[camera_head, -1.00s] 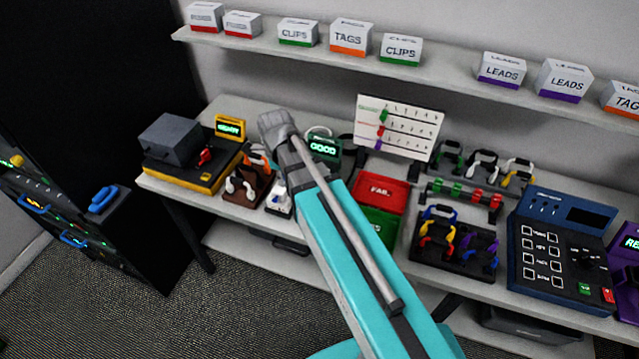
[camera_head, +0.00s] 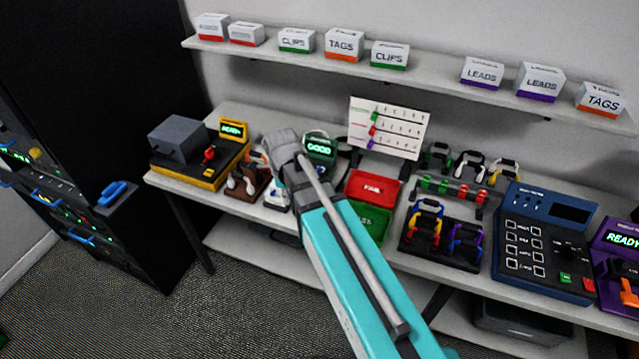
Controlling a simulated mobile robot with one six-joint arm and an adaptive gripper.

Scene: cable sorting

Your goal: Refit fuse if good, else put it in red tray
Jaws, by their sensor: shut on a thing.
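The red tray (camera_head: 371,187) marked "FAIL" lies on the bench right of my arm, with no fuse seen in it. A green tray (camera_head: 371,220) lies just in front of it, partly covered by my arm. A small tester display (camera_head: 320,148) reads "GOOD" behind my arm's grey wrist. My arm reaches over the bench beside this tester. My gripper's jaws are hidden behind the wrist. I cannot make out the fuse.
A yellow-based unit (camera_head: 187,178) with a lit display stands at left. Colored leads on a black stand (camera_head: 432,244), a blue tester (camera_head: 540,262) and a purple unit (camera_head: 612,240) fill the right. A white chart (camera_head: 388,127) stands behind. A shelf (camera_head: 420,78) with labelled boxes hangs above.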

